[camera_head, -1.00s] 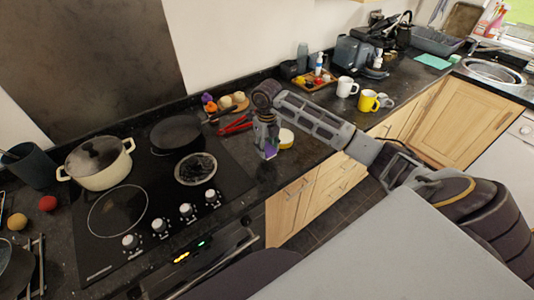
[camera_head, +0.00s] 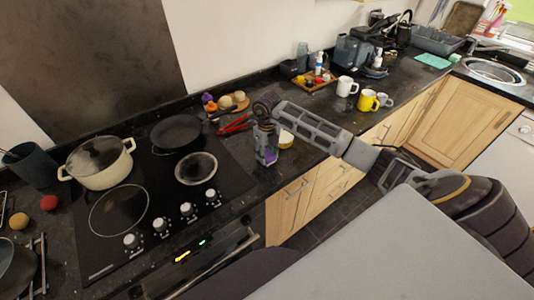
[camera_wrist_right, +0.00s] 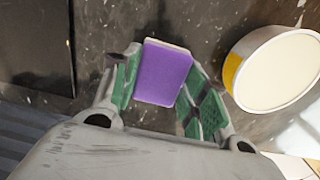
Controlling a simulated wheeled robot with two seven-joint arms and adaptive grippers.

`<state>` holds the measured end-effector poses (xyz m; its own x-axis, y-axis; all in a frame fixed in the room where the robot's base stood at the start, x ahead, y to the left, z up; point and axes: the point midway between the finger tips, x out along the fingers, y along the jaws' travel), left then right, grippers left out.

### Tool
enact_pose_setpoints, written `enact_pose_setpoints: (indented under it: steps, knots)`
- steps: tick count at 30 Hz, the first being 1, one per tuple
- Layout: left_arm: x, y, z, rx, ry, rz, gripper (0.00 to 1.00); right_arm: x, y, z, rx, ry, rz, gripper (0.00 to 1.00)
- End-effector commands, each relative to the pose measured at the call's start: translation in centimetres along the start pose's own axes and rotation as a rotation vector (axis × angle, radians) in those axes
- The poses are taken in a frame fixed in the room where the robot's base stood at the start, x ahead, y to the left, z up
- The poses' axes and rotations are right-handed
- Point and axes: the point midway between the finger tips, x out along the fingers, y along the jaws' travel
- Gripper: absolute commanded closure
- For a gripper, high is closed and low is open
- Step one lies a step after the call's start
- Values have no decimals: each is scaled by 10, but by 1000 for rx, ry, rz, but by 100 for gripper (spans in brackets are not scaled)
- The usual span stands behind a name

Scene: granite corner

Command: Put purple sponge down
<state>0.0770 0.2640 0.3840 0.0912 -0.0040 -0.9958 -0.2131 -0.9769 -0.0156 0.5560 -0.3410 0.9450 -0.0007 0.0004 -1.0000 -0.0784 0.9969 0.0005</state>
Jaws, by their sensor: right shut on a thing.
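The purple sponge (camera_wrist_right: 163,75) sits between the green-padded fingers of my right gripper (camera_wrist_right: 163,62) in the right wrist view. The gripper is shut on it. In the head view the sponge (camera_head: 270,158) shows as a small purple patch at the tip of my right gripper (camera_head: 267,155), over the dark granite counter (camera_head: 240,148) near its front edge, right of the hob. I cannot tell whether the sponge touches the counter. My left gripper is not in view.
A round white tub with a yellow side (camera_wrist_right: 275,70) stands close to the right of the gripper. The hob (camera_head: 155,200) with a pot (camera_head: 98,165) and pans lies left. Red tongs (camera_head: 236,124) lie behind. Mugs (camera_head: 367,101) stand further right.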

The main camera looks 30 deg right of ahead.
Motion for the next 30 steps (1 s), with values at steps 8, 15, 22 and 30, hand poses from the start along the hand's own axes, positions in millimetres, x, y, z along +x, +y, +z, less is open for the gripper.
enact_pose_setpoints:
  steps: [8, 15, 22, 30]
  knots:
    - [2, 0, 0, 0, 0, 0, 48, 2, 0, 0, 0, 0, 0, 35]
    - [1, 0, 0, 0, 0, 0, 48, 2, 0, 0, 0, 0, 0, 35]
    - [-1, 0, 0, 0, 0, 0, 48, -1, 0, 0, 0, 0, 0, 35]
    - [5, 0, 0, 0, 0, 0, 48, -24, 0, 1, -1, -3, -1, 35]
